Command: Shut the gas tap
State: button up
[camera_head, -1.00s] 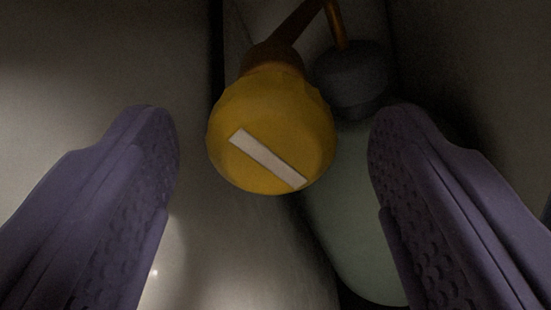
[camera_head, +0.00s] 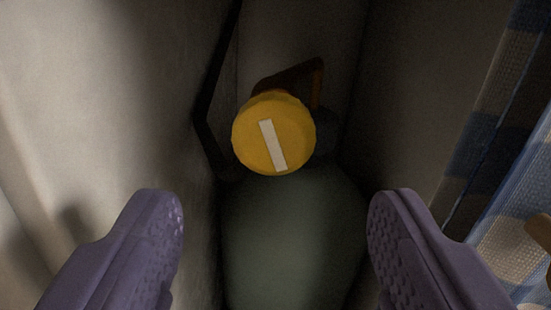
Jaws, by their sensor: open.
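The gas tap is a round yellow knob (camera_head: 291,146) with a white bar mark (camera_head: 273,145) on its face. The bar is near upright, its top leaning a little left. The knob sits in the upper middle of the view, with a brown pipe (camera_head: 290,76) behind it. My gripper (camera_head: 275,215) is open and empty. Its two purple fingers are wide apart, below the knob in the picture and nearer to me. Neither finger touches the knob.
A grey-green rounded bottle (camera_head: 290,240) stands below and behind the knob. Pale walls (camera_head: 110,100) close in on the left and right. A blue checked cloth (camera_head: 510,190) hangs at the right edge. A dark strip (camera_head: 208,105) runs left of the knob.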

aim_at(273, 152)
jog(key=shift+n, duration=0.3)
jog(key=w+b, duration=0.3)
jog(key=w, duration=0.4)
jog(key=shift+w+a, duration=0.15)
jog(key=shift+w, duration=0.25)
jog(key=shift+c, duration=0.3)
jog(key=c, duration=1)
